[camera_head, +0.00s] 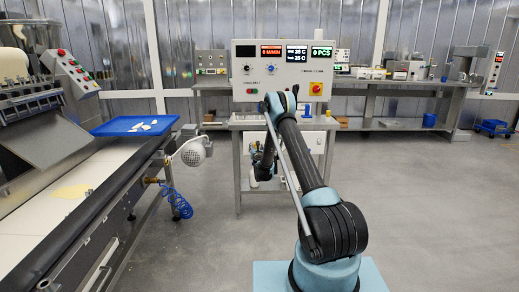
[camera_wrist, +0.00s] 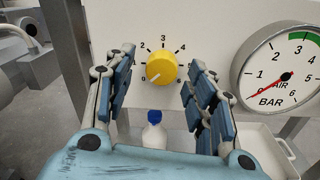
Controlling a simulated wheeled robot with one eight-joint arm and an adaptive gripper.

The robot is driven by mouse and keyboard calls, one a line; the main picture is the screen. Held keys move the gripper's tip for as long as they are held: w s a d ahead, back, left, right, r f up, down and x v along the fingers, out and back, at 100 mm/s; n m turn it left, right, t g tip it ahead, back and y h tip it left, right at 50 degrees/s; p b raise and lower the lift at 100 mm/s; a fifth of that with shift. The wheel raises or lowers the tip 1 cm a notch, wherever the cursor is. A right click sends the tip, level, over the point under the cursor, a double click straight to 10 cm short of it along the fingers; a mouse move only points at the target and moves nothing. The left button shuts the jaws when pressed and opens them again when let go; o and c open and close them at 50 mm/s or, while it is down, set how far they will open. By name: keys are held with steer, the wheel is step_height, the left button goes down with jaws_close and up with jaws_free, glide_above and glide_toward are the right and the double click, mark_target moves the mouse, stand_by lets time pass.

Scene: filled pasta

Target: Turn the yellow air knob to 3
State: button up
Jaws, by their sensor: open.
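The yellow air knob (camera_wrist: 161,67) shows in the wrist view on a pale panel (camera_wrist: 200,20), with a printed scale around it. Its white pointer mark is turned to the lower left, toward the 0 end; the 3 is at the top. My gripper (camera_wrist: 160,75) is open, with its blue-padded fingers to the left and right of the knob in the picture. Gaps show between the fingers and the knob, and I see no contact. In the head view the knob cannot be made out, and my arm hides much of the stand there.
A round AIR BAR gauge (camera_wrist: 284,68) is right of the knob, its red needle near 0. A white bottle with a blue cap (camera_wrist: 154,132) stands below. In the head view, a control box (camera_head: 283,72) tops the stand and a conveyor (camera_head: 75,190) is at left.

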steer(key=shift+w+a, duration=0.15)
steer(key=shift+w, duration=0.45)
steer(key=shift+d, duration=0.25)
steer(key=c, duration=1.1)
steer(key=shift+o, duration=0.2)
steer(key=shift+m, duration=0.4)
steer(key=shift+f+m+h, duration=0.15)
steer(key=shift+m+h, duration=0.25)
steer(key=shift+m, duration=6.3)
steer(key=shift+f+m+h, duration=0.1)
steer(key=shift+m+h, duration=0.3)
steer(key=shift+m, duration=6.6)
